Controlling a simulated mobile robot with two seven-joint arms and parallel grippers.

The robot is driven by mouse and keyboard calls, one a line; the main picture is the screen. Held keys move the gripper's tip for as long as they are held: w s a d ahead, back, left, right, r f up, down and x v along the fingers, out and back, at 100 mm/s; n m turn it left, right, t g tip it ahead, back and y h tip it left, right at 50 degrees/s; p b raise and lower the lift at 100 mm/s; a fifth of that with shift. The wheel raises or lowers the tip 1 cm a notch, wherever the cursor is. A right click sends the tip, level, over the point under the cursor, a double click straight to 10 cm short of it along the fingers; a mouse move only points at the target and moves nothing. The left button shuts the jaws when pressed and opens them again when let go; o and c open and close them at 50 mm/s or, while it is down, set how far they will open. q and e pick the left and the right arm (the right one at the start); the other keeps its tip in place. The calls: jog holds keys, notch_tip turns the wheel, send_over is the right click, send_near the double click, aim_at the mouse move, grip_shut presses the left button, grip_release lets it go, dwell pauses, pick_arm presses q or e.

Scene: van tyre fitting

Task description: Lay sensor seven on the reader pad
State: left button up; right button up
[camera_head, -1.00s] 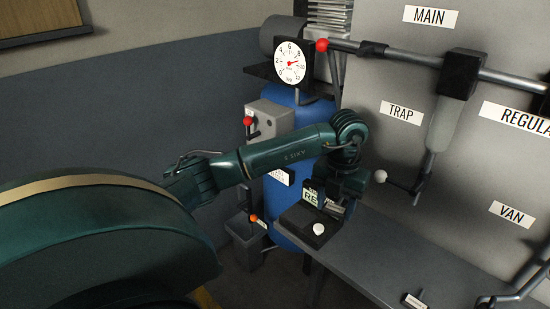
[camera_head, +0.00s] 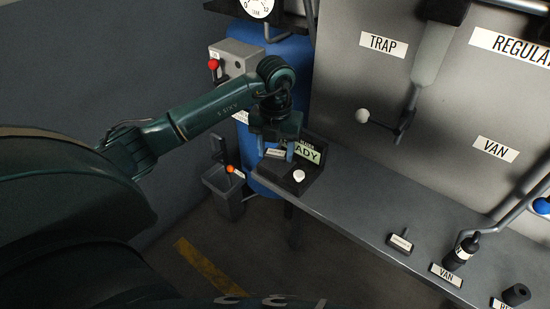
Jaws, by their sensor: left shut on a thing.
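My left gripper (camera_head: 275,146) points down at the far left end of the bench, over the black reader pad (camera_head: 289,185). It is shut on a small piece with a white label (camera_head: 275,153), likely sensor seven; the print is too small to read. The piece is at or just above the pad, and I cannot tell whether they touch. The reader's upright display (camera_head: 309,153) shows "ADY", its left part hidden by the gripper. A white round knob (camera_head: 299,176) sits on the front of the reader. My right gripper is not in view.
A small labelled stemmed piece (camera_head: 400,242) lies on the grey bench (camera_head: 350,212). A blue tank (camera_head: 270,175) stands behind the reader.

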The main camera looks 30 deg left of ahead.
aim_at(276, 154)
pick_arm(q)
jog(key=shift+f, duration=1.7)
jog(key=shift+f, duration=0.15)
jog(key=o, duration=0.7)
